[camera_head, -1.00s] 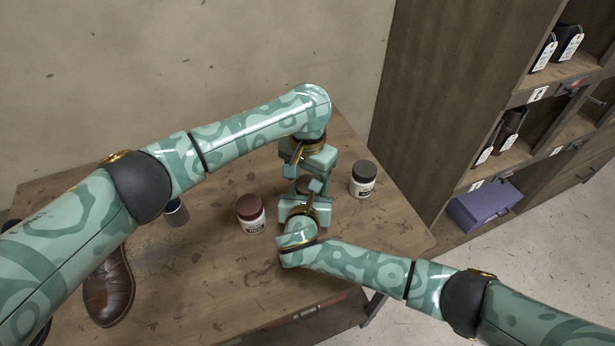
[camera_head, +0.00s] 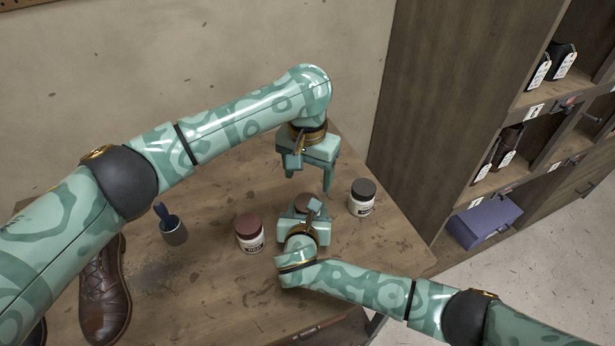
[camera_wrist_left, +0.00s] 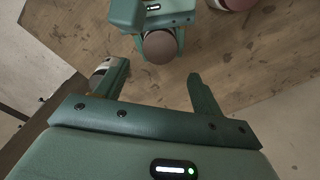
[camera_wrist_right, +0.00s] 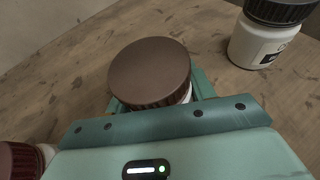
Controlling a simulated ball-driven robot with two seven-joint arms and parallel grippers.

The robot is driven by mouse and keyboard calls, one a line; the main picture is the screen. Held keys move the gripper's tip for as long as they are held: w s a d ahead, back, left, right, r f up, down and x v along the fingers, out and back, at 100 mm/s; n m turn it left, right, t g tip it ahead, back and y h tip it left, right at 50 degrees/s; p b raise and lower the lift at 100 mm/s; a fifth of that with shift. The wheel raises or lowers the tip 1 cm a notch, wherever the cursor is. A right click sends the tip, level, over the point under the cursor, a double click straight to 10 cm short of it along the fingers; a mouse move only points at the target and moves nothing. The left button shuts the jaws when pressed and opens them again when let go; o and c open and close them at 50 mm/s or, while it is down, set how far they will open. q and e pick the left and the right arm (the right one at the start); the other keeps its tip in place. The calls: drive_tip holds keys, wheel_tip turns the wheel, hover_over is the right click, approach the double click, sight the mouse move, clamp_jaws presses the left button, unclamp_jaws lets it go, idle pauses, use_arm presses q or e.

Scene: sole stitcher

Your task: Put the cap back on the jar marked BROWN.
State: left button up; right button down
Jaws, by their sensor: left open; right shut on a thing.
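A jar with a brown cap (camera_wrist_right: 150,72) is between the fingers of my right gripper (camera_head: 304,207), which is shut on it on the table. The cap lies level on top, and a strip of white jar (camera_wrist_right: 187,94) shows under its edge. The jar's label is hidden. The brown cap also shows in the left wrist view (camera_wrist_left: 160,47). My left gripper (camera_head: 309,180) is open and empty, above and behind the capped jar, fingers pointing down. In its wrist view, the cap lies beyond and between its fingertips (camera_wrist_left: 155,72), apart from them.
A white jar with a dark red cap (camera_head: 250,234) stands left of my right gripper. A black-capped jar (camera_head: 362,198) stands to the right. A dark cup (camera_head: 174,232) and brown shoe (camera_head: 106,290) are at left. A shelf unit (camera_head: 430,110) stands beyond the table's right side.

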sight(307, 202)
use_arm(q)
drive_tip(key=n, duration=0.1)
drive_tip(key=r+n, duration=0.1)
drive_tip(key=n, duration=0.1)
drive_tip(key=shift+s, duration=0.2)
drive_tip(key=shift+s+n, duration=0.1)
drive_tip(key=shift+n, duration=1.1)
drive_tip(key=shift+a+f, duration=0.1)
drive_tip(key=shift+f, duration=3.85)
drive_tip(key=c, duration=1)
drive_tip(key=m, duration=0.6)
drive_tip(key=shift+m, duration=0.3)
